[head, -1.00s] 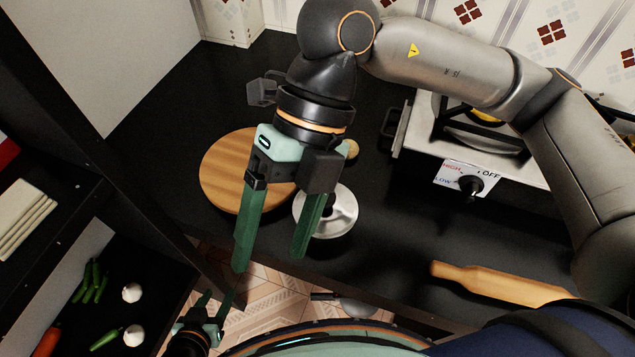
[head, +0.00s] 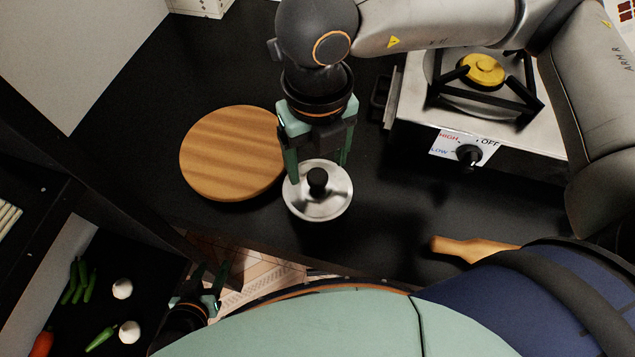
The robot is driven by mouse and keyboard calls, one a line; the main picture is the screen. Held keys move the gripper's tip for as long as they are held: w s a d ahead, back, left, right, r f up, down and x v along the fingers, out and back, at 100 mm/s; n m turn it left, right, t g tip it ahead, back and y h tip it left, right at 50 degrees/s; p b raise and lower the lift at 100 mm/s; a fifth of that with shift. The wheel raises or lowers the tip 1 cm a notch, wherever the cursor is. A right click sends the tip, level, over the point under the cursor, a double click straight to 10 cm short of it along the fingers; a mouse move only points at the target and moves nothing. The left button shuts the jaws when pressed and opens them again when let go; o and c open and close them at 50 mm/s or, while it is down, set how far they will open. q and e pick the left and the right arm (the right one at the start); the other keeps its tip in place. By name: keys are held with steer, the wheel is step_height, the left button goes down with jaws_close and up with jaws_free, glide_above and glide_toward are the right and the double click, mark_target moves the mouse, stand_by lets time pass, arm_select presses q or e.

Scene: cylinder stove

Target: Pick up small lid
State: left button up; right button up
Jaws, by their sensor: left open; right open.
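The small lid (head: 318,204) is a round silver disc with a black knob, lying on the black countertop. My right gripper (head: 318,172) is open and points down at the lid, with one finger to each side of the knob in the head view. Whether the fingers touch the lid cannot be told. My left gripper (head: 211,273) is open and empty at the lower left, over the gap in front of the counter, well away from the lid.
A round wooden board (head: 228,155) lies just left of the lid. A stove (head: 405,115) with a yellow-capped burner stands to the right. A wooden rolling pin (head: 470,248) lies at the front right. Vegetables (head: 122,289) sit on a lower-left shelf.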

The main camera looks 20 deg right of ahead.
mark_target(318, 176)
step_height(318, 176, down, 5)
steer(key=shift+w+r, duration=0.1)
jaws_close()
stand_by(0.7)
